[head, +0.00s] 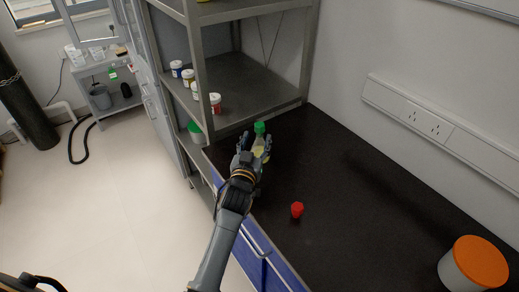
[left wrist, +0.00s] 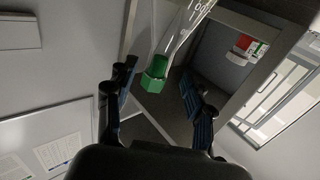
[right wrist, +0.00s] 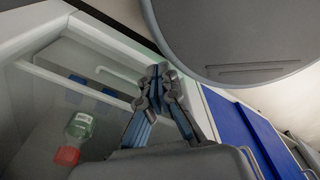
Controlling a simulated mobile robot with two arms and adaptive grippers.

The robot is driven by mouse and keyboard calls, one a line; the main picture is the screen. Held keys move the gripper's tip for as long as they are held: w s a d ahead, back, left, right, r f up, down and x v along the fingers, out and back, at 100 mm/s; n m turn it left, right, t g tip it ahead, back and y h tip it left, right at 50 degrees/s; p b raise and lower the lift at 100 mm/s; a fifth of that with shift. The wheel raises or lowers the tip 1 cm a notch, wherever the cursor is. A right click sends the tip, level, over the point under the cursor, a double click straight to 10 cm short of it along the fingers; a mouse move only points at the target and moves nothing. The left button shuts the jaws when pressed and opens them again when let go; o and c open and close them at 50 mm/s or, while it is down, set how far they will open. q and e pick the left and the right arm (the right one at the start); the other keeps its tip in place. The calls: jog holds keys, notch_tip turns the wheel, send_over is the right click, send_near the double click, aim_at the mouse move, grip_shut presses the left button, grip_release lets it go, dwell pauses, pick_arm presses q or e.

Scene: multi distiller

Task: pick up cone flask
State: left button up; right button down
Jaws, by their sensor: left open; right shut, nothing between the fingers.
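The cone flask (head: 259,149) has a green cap and pale yellow contents and stands on the dark bench near its left edge. In the left wrist view, its green cap (left wrist: 155,73) and clear glass (left wrist: 182,35) show beyond the fingers. My left gripper (head: 254,158) is at the flask, its open fingers partly hiding the lower body. In the left wrist view, the open left gripper (left wrist: 155,78) has its fingers on both sides of the view; contact cannot be told. My right gripper (right wrist: 160,76) is shut and empty, away from the flask.
A red-capped item (head: 297,209) stands on the bench right of my left arm, and an orange-lidded tub (head: 472,266) at the front right. A metal shelf (head: 255,85) with several small jars rises behind. A red-capped bottle (right wrist: 76,135) shows in the right wrist view.

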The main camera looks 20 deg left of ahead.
aim_at(259, 136)
pick_arm(q)
jog(key=w, duration=0.4)
jog(key=shift+f, duration=0.2)
jog(key=shift+c, duration=0.4)
grip_shut()
